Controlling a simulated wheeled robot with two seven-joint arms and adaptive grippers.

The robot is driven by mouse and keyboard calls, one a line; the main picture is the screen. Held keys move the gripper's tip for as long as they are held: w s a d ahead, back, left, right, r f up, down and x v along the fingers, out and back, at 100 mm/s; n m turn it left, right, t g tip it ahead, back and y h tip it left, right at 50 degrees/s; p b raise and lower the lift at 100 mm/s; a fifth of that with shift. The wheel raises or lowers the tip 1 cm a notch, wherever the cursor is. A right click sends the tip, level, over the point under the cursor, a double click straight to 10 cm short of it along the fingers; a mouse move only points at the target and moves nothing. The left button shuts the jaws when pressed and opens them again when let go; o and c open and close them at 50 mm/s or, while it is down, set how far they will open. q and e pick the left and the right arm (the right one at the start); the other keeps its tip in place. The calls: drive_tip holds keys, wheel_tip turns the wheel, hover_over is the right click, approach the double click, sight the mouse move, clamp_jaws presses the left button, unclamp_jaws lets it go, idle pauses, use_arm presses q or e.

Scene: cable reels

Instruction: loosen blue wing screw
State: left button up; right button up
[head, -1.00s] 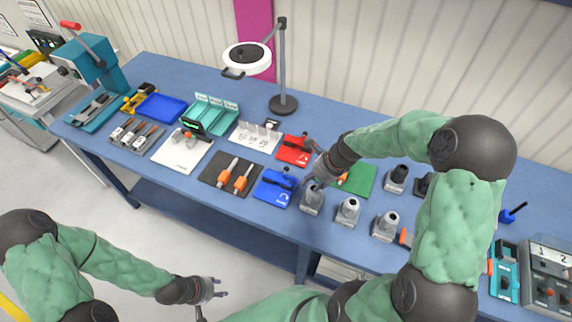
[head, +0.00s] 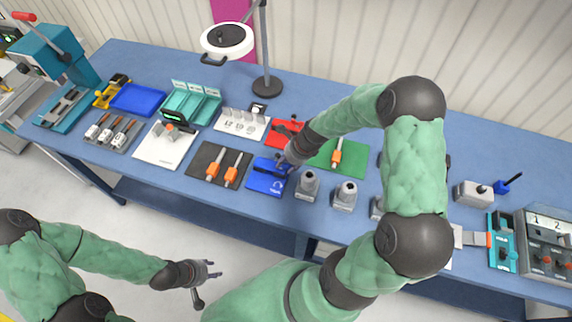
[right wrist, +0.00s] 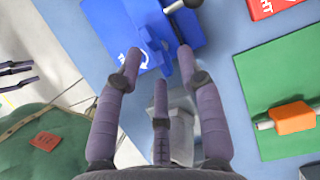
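The blue fixture (head: 266,182) lies near the table's front edge and carries a blue clamp block with a dark rod. In the right wrist view the fixture (right wrist: 108,30) is at the top, with a blue wing-like part, seemingly the wing screw (right wrist: 166,62), standing at its near edge. My right gripper (right wrist: 158,62) has its fingers spread, with the wing-like part between and beyond the two longer tips. I cannot tell whether they touch. In the head view my right gripper (head: 290,158) is over the fixture's right side. My left gripper (head: 212,270) hangs open and empty, away from the table.
Grey holders (head: 307,187) stand just right of the blue fixture, one partly under my right gripper in the wrist view. A red fixture (head: 284,132) and a green mat (head: 345,160) with an orange-handled tool lie close by. A black mat (head: 205,170) is to the left.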

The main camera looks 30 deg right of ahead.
drive_tip(key=shift+w+a+f, duration=0.1)
drive_tip(key=shift+w+f, duration=0.1)
drive_tip(key=shift+f, duration=0.25)
clamp_jaws()
